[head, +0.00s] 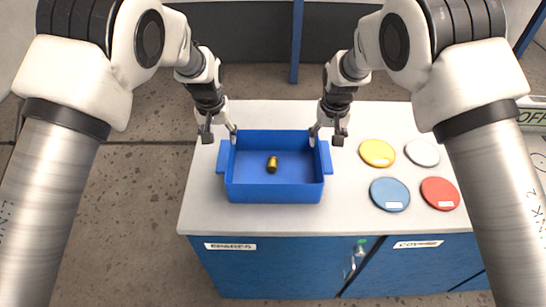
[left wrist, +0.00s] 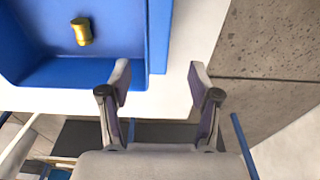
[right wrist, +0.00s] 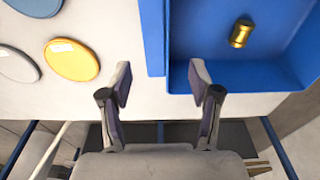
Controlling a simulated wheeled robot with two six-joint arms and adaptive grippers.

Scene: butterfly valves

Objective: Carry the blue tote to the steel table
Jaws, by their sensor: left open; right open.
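The blue tote (head: 275,194) sits upright on a white-topped blue cabinet, with a handle on its left (head: 222,158) and right (head: 327,158) sides. A small brass cylinder (head: 272,163) lies inside. My left gripper (head: 219,135) is open and empty near the far end of the left handle, which also shows in the left wrist view (left wrist: 160,35). My right gripper (head: 326,136) is open and empty near the far end of the right handle, which also shows in the right wrist view (right wrist: 152,38). Whether the fingers touch the tote, I cannot tell. I cannot identify a steel table.
Yellow (head: 377,153), white (head: 422,153), blue (head: 390,194) and red (head: 440,193) discs lie right of the tote on the white worktop (head: 350,215). A key hangs at the cabinet front (head: 275,270). Open floor (head: 120,210) lies to the left.

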